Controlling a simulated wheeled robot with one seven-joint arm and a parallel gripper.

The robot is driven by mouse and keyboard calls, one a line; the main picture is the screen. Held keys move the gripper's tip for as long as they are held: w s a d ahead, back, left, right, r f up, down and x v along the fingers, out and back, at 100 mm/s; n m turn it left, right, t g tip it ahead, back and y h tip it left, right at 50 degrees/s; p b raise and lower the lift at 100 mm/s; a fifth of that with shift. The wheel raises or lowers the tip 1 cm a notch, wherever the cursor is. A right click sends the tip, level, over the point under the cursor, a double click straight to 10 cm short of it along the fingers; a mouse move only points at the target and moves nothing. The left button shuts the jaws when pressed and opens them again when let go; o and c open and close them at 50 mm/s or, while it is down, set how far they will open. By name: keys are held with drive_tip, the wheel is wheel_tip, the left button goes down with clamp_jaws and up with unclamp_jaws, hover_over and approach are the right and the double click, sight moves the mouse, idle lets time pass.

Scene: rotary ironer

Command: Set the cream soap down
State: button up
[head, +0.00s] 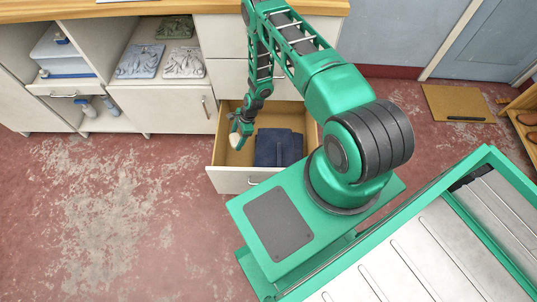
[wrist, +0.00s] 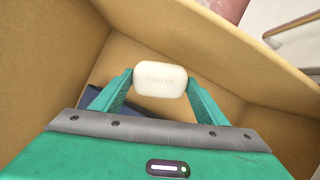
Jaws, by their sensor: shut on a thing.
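The cream soap (wrist: 160,80) is a pale rounded bar with faint lettering, held between the two green fingers of my gripper (wrist: 158,88) in the wrist view. In the head view the soap (head: 235,141) shows as a small pale shape at the tip of my gripper (head: 238,132), at the left side of an open drawer (head: 215,160). My gripper is shut on the soap. The wrist view shows the drawer's tan walls around the soap. I cannot tell whether the soap touches the drawer floor.
A folded dark blue cloth (head: 278,148) lies in the drawer, right of my gripper. Folded garments (head: 140,62) sit on a shelf at the left. A cardboard mat (head: 458,103) lies on the floor at the right. The red floor left of the drawer is clear.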

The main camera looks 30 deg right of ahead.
sight(235, 161)
drive_tip(key=shift+s+a+f+m+t+h, duration=0.1)
drive_tip(key=shift+s+a+f+m+t, duration=0.35)
drive_tip(key=shift+f, duration=2.1)
drive_tip(key=shift+s+a+f+m+h, duration=0.1)
drive_tip(key=shift+s+a+f+m, duration=0.55)
drive_tip(key=shift+f, duration=1.9)
drive_tip(key=shift+a+f+m+t+h, duration=0.1)
drive_tip(key=shift+a+f+m+t, duration=0.2)
drive_tip(key=shift+f+m, duration=1.45)
drive_tip(key=shift+f+n, duration=0.85)
drive_tip(key=shift+f, duration=0.05)
drive_tip(key=o, duration=1.1)
drive_tip(key=shift+o, duration=0.4)
drive_tip(key=shift+r, duration=0.1)
drive_tip(key=v, duration=1.2)
